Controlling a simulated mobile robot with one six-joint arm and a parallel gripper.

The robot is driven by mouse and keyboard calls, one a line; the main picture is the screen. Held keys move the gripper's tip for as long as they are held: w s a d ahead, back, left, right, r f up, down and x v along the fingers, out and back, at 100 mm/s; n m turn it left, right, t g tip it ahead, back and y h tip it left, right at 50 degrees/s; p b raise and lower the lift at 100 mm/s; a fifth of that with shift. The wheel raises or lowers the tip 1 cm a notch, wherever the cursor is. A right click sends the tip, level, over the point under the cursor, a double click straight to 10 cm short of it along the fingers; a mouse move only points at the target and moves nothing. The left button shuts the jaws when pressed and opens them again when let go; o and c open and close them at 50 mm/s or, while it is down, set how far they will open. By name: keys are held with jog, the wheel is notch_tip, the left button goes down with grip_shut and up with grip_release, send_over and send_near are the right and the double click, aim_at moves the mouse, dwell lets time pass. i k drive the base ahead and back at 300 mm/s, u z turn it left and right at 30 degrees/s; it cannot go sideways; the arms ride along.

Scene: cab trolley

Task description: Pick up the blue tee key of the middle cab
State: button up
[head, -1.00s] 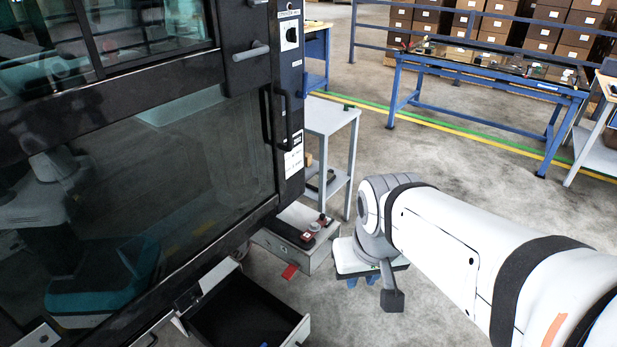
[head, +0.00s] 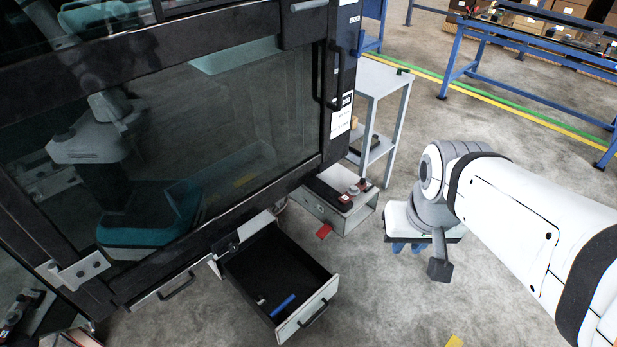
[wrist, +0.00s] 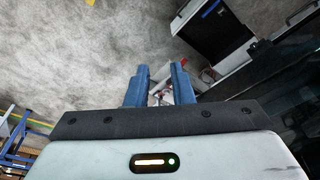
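A blue handle-like thing (head: 283,304), which looks like the tee key, lies in the open dark drawer (head: 318,299) under the cab, near the drawer's front. It also shows as a small blue bar (wrist: 211,8) at the top of the wrist view. Its exact shape is too small to tell. My gripper (wrist: 159,76) has its two blue fingers apart with nothing held between them. In the head view my gripper (head: 407,247) is to the right of the drawer, partly hidden by my own wrist, pointing down.
A small pale thing (head: 261,300) lies beside the blue one. A grey box with red and black items (head: 343,203) stands between drawer and gripper, a red tag (head: 324,231) at its base. The dark glazed cab (head: 230,120) fills the left. A grey trolley (head: 383,78) stands behind; floor is clear in front.

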aim_at(283, 314)
jog(key=z, duration=1.6)
jog(key=k, duration=1.35)
jog(key=u, duration=0.85)
jog(key=i, duration=1)
jog(key=u, duration=0.05)
